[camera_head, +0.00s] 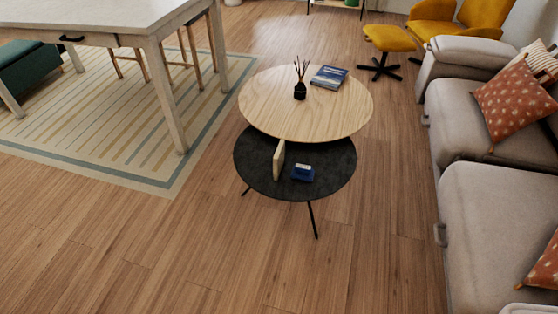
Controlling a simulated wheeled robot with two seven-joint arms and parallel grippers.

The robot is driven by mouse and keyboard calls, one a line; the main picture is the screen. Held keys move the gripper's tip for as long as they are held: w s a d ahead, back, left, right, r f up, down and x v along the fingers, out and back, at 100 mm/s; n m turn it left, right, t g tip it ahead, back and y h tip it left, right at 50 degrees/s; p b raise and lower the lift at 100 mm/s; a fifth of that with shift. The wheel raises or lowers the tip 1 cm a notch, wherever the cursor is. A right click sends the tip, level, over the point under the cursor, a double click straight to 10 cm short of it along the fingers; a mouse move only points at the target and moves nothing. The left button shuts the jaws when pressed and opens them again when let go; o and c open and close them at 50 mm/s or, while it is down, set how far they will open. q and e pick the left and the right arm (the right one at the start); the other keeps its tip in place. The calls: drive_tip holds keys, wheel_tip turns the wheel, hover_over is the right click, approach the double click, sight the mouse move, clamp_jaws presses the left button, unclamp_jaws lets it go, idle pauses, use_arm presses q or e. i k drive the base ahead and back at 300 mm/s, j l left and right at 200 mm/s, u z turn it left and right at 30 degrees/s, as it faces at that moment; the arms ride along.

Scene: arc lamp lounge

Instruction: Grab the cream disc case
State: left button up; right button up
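A thin cream case (279,160) stands upright on its edge on the dark lower tier (258,176) of the round coffee table, left of the tier's middle. Its narrow side faces me, and its top end is close under the rim of the wooden upper tier. I take it for the cream disc case. A small dark blue item (303,173) lies to its right on the same tier, apart from it. Neither of my grippers is in view.
The wooden upper tier (330,115) overhangs the back of the lower one and holds a reed diffuser (300,82) and a blue book (328,77). A grey sofa (487,220) stands at the right, a white table (110,22) at the left. The floor in front is clear.

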sight(278, 159)
drive_tip(key=i+l+u, duration=0.1)
drive_tip(key=i+l, duration=0.15)
drive_tip(key=i+l+u, duration=0.25)
drive_tip(key=i+l, duration=0.2)
drive_tip(key=i+l+u, duration=0.15)
drive_tip(key=l, duration=0.25)
drive_tip(key=i+l+u, duration=0.1)
drive_tip(key=l, duration=0.25)
drive_tip(key=i+l+u, duration=0.15)
drive_tip(key=i+l, duration=0.15)
drive_tip(key=i+l+u, duration=0.1)
drive_tip(key=l, duration=0.3)
drive_tip(key=i+l+u, duration=0.15)
drive_tip(key=l, duration=0.25)
drive_tip(key=i, duration=0.05)
